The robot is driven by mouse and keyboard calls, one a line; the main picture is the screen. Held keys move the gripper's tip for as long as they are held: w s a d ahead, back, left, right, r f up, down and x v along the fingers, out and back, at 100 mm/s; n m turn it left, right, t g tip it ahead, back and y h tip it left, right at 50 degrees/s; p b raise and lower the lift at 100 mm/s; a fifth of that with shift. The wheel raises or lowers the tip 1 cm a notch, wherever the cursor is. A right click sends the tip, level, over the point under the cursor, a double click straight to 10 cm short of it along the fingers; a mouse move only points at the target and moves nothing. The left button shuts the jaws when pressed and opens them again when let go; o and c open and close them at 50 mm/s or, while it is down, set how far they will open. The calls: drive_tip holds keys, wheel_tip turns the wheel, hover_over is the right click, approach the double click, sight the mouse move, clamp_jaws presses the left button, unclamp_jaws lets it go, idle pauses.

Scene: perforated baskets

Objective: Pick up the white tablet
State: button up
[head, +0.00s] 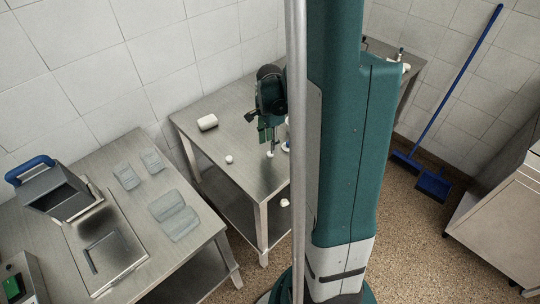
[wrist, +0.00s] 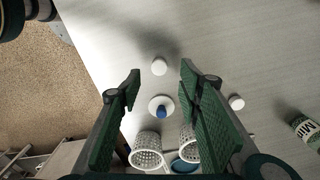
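Two small white round pieces lie on the metal table; I cannot tell which is the white tablet. One white piece (wrist: 159,66) shows between my fingertips in the wrist view, with a gap to each finger. The other white piece (wrist: 236,102) lies outside the right finger. My gripper (wrist: 160,77) is open and empty, pointing at the table. In the head view my gripper (head: 266,134) is over the middle table, and a small white piece (head: 229,159) lies to its left.
A white disc with a blue knob (wrist: 161,107) lies between the fingers. Two white perforated baskets (wrist: 146,150) (wrist: 188,144) are below it in the wrist view. A white cylinder (head: 207,122) lies on the middle table (head: 190,136).

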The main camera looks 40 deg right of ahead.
sight(270, 154)
drive_tip(key=shift+f, duration=0.15)
drive_tip(key=shift+f, duration=2.55)
drive_tip(key=c, duration=0.8)
